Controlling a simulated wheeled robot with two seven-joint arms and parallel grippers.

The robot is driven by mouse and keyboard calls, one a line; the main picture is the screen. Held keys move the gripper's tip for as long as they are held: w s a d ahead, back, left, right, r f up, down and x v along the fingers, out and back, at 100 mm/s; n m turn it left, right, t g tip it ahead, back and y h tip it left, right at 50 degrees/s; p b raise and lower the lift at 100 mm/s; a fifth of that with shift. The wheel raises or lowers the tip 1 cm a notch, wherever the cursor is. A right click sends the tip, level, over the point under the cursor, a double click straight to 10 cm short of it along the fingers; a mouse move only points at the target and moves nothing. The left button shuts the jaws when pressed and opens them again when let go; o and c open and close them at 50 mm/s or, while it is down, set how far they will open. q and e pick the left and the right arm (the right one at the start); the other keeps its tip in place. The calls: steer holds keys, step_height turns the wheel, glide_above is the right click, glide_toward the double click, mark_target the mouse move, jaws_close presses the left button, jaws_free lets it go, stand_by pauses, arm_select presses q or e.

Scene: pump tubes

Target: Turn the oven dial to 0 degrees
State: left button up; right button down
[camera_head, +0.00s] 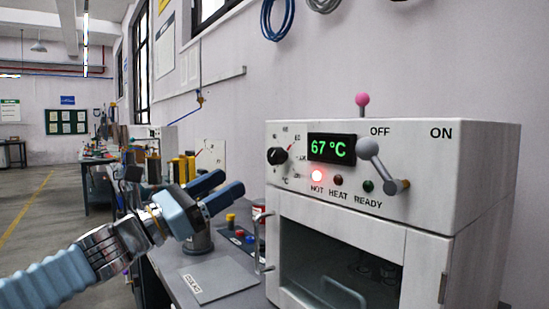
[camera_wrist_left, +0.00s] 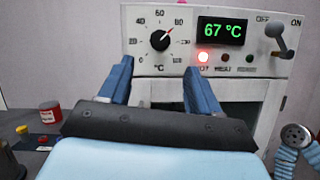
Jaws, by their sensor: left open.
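The oven dial (camera_head: 278,156) is a round black knob on the upper left of the white oven's front panel. The display (camera_head: 331,149) reads 67 °C. My left gripper (camera_head: 228,184) is open and empty, in front of and lower left of the dial, apart from it. In the left wrist view its blue fingers (camera_wrist_left: 158,74) stand below the dial, one toward each side. My right gripper is not in view.
A grey lever (camera_head: 376,161) leans toward OFF, right of the display. The red HOT lamp (camera_head: 316,176) is lit. The oven door (camera_head: 427,262) with its dark window is shut. A grey plate (camera_head: 217,280) lies on the bench left of the oven.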

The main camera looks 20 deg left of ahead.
mark_target(272, 158)
arm_select(q)
steer(key=p+x, duration=0.2)
steer(key=x, duration=0.9)
steer(key=shift+c, duration=0.3)
steer(key=c, duration=1)
